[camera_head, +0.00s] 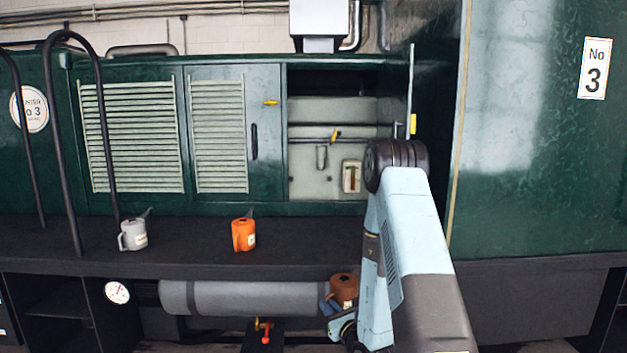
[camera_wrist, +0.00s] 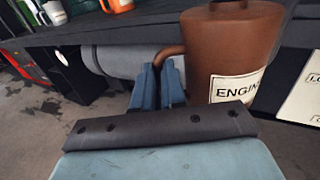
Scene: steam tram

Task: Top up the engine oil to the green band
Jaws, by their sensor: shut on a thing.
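A brown oil can (camera_head: 344,287) is held low in front of the dark running board. In the wrist view the brown can (camera_wrist: 225,45) fills the upper right, with a label reading "ENGIN", cut off at its edge. My gripper (camera_wrist: 160,84) has its blue fingers closed on the can's handle; it shows beside the can in the head view (camera_head: 329,305). The can looks near upright. The open engine compartment (camera_head: 305,110) holds a small pale gauge (camera_head: 351,176) with a coloured strip; its oil level is too small to read. A yellow-tipped lever (camera_head: 335,134) is above it.
A grey can (camera_head: 133,235) and an orange can (camera_head: 243,235) stand on the running board (camera_head: 190,245). Dark curved handrails (camera_head: 78,150) rise at left. A grey cylinder (camera_head: 240,297), a round dial (camera_head: 117,292) and a red-tipped lever (camera_head: 265,338) are below.

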